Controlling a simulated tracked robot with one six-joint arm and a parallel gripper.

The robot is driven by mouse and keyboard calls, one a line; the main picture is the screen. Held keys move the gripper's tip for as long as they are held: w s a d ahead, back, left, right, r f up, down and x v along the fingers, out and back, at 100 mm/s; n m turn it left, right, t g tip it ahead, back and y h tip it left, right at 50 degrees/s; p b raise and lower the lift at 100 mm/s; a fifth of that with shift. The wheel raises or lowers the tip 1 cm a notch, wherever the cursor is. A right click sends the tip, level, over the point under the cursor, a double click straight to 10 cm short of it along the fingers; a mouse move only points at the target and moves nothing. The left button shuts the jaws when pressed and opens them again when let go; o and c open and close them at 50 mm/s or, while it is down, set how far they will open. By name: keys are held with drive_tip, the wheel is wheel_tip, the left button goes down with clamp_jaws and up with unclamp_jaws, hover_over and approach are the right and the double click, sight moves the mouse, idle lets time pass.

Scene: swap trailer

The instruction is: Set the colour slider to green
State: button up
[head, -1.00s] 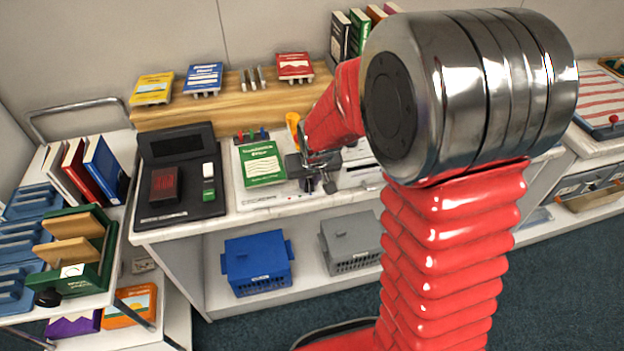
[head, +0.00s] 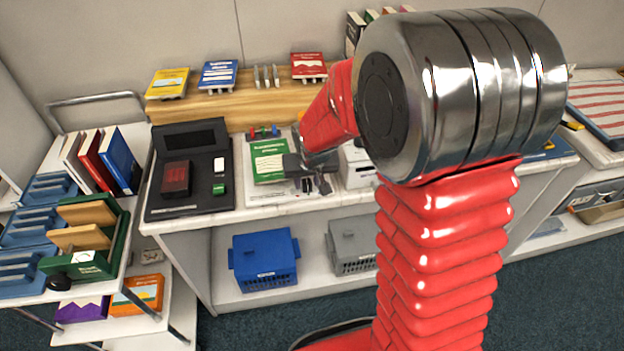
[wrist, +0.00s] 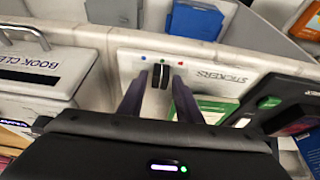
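The colour slider is a small black knob (wrist: 160,74) on the white STICKERS panel (wrist: 215,72), in the wrist view. Small coloured dots lie in a row beside it: blue at the left, red at the right, and a middle one too small to name surely. The knob stands near the middle of the row. My gripper (wrist: 160,84) is open, with one dark finger on each side of the knob; I cannot tell if either touches it. In the head view my gripper (head: 314,182) is over the counter, right of the green booklet (head: 270,160), and hides the slider.
A black device (head: 188,190) stands left of the booklet. The white BOOK CLE... box (wrist: 40,75) is left of my fingers in the wrist view. A blue crate (head: 264,262) and a grey crate (head: 352,247) stand on the shelf below. A cart (head: 125,235) stands at the left.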

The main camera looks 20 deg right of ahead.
drive_tip(key=shift+o, duration=0.8)
drive_tip(key=shift+r, duration=0.1)
drive_tip(key=v, duration=1.3)
drive_tip(key=shift+r, duration=0.25)
drive_tip(key=shift+s, duration=0.1)
drive_tip(key=s+r, duration=0.3)
drive_tip(key=s, duration=0.7)
drive_tip(key=s+r+t, duration=0.1)
drive_tip(key=s+r, duration=0.3)
drive_tip(key=s, duration=0.6)
drive_tip(key=shift+d+n, duration=0.25)
drive_tip(key=shift+n, duration=0.15)
